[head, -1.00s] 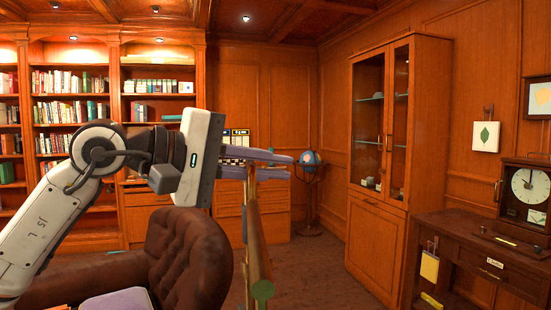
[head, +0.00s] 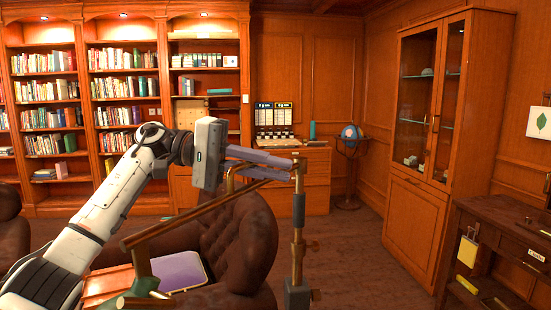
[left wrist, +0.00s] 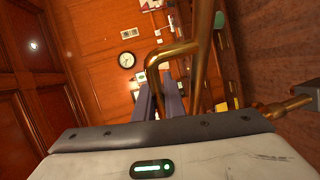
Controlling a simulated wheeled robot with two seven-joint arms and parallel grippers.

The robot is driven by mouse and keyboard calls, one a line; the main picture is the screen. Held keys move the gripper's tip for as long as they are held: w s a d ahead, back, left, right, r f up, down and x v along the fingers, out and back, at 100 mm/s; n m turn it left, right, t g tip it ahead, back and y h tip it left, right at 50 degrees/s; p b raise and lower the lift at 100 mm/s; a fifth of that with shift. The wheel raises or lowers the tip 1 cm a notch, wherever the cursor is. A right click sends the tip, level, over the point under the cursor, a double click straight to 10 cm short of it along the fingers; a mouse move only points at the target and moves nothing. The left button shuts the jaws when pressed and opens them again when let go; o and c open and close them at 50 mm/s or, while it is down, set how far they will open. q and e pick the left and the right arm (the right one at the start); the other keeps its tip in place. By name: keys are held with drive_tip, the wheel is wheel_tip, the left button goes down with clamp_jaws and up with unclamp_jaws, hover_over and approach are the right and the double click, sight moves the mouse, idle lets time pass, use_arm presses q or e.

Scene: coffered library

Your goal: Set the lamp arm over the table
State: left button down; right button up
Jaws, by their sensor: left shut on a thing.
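A brass lamp arm (head: 190,216) runs from the top of an upright post (head: 298,235) out to the left in the head view. At its far left end a short rod drops to a green lamp head (head: 146,286), partly cut by the bottom edge. A low wooden table (head: 105,280) with a purple-topped tray (head: 180,271) shows behind the lamp arm. The lamp head overlaps the table's near part in the picture; I cannot tell whether it is above it. My left gripper (head: 280,167) is shut on the arm's bent brass handle (head: 231,181), which also shows in the left wrist view (left wrist: 167,53).
A brown leather armchair (head: 240,240) stands behind the lamp post. A glass-fronted cabinet (head: 425,150) and a dark desk (head: 490,245) are on the right. A globe (head: 350,135) and bookshelves (head: 120,90) are at the back. Open carpet lies between post and cabinet.

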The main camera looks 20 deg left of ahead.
use_arm(q)
drive_tip(key=shift+a, duration=0.1)
idle(0.4)
drive_tip(key=c, duration=2.1)
unclamp_jaws()
drive_tip(key=v, duration=1)
drive_tip(key=shift+a+b, duration=0.15)
drive_tip(key=shift+b, duration=0.3)
drive_tip(key=shift+c, duration=0.5)
